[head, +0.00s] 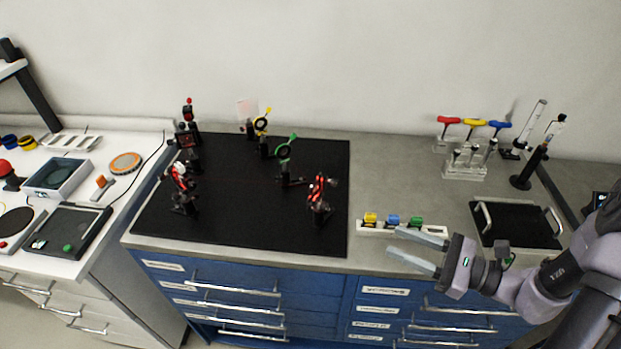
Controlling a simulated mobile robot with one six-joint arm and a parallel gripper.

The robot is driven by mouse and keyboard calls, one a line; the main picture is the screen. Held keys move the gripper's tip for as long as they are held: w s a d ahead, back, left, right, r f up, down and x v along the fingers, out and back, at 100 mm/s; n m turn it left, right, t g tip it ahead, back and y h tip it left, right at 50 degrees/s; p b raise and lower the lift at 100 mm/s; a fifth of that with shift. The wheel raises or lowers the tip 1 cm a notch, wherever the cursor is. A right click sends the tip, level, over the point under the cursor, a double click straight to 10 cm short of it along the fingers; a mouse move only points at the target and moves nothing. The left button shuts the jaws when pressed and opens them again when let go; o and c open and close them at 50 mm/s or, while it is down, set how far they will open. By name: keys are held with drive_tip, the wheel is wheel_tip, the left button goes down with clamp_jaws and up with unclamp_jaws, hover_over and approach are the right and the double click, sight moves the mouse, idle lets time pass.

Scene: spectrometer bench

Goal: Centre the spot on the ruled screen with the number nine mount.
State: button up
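A black optics board (255,215) lies on the bench and carries several small mounts. A pale upright panel (247,110), perhaps the ruled screen, stands at its back edge; no rulings or spot can be made out. A red-and-black mount (319,197) stands at the board's front right, and a similar mount (182,185) stands at the left. A green-ringed mount (285,155) and a yellow-ringed mount (261,124) stand between. No number is legible, so I cannot tell which is number nine. My gripper (394,241) is open and empty, right of the board near the bench front.
A white rack with yellow, blue and green blocks (391,221) lies just behind my gripper. A handled black tray (515,226) and coloured T-handle tools (470,124) are at the right. A white side bench (20,200) holds instruments.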

sight(327, 207)
drive_tip(key=shift+m+t, duration=0.5)
drive_tip(key=x, duration=0.5)
drive_tip(key=b+x, duration=0.1)
drive_tip(key=x, duration=0.5)
drive_tip(key=b+x, duration=0.1)
drive_tip(key=x, duration=0.5)
drive_tip(key=shift+w+d+f, duration=0.2)
drive_tip(key=shift+w+f, duration=0.1)
drive_tip(key=shift+w, duration=0.05)
drive_tip(key=shift+c, duration=0.5)
clamp_jaws()
